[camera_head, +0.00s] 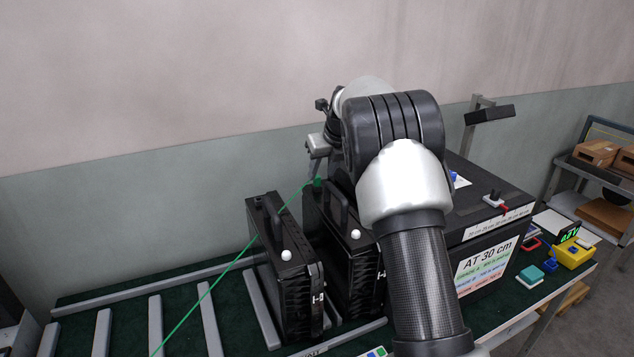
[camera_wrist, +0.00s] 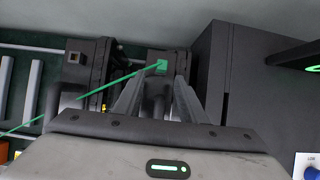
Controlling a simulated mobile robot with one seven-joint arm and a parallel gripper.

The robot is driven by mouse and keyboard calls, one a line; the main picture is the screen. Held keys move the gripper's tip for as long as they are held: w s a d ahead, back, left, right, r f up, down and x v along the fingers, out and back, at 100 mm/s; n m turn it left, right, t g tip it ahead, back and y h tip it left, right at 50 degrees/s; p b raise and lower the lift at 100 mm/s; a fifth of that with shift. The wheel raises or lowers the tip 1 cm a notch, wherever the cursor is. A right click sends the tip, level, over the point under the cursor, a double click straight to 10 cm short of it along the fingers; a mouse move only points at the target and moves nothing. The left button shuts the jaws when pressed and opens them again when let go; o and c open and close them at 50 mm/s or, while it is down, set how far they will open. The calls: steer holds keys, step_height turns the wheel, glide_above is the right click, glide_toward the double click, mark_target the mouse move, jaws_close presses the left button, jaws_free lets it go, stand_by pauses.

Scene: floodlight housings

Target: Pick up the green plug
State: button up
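The green plug (camera_head: 317,182) sits at the top of the second black floodlight housing (camera_head: 357,262), near its back. A thin green cable (camera_head: 222,273) runs from it down to the lower left. In the wrist view the plug (camera_wrist: 161,66) shows between and beyond my gripper's two grey fingers. My gripper (camera_head: 314,172) is right above or at the plug, partly hidden behind my arm in the head view. In the wrist view the fingers (camera_wrist: 160,85) are apart, with gaps seen on both sides of the plug. I cannot tell whether the fingertips reach past it.
Another black housing (camera_head: 287,275) stands close on the left. A large black box (camera_head: 485,250) labelled "AT 30 cm" stands close on the right. A yellow meter (camera_head: 572,255) and a teal block (camera_head: 530,276) lie on the bench further right. Grey slats line the left of the bench.

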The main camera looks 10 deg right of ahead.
mark_target(318, 177)
steer(key=x, duration=0.2)
steer(key=w+x, duration=0.1)
steer(key=x, duration=0.2)
steer(key=shift+r+p, duration=0.2)
steer(key=shift+p, duration=0.2)
steer(key=shift+c, duration=0.5)
jaws_close()
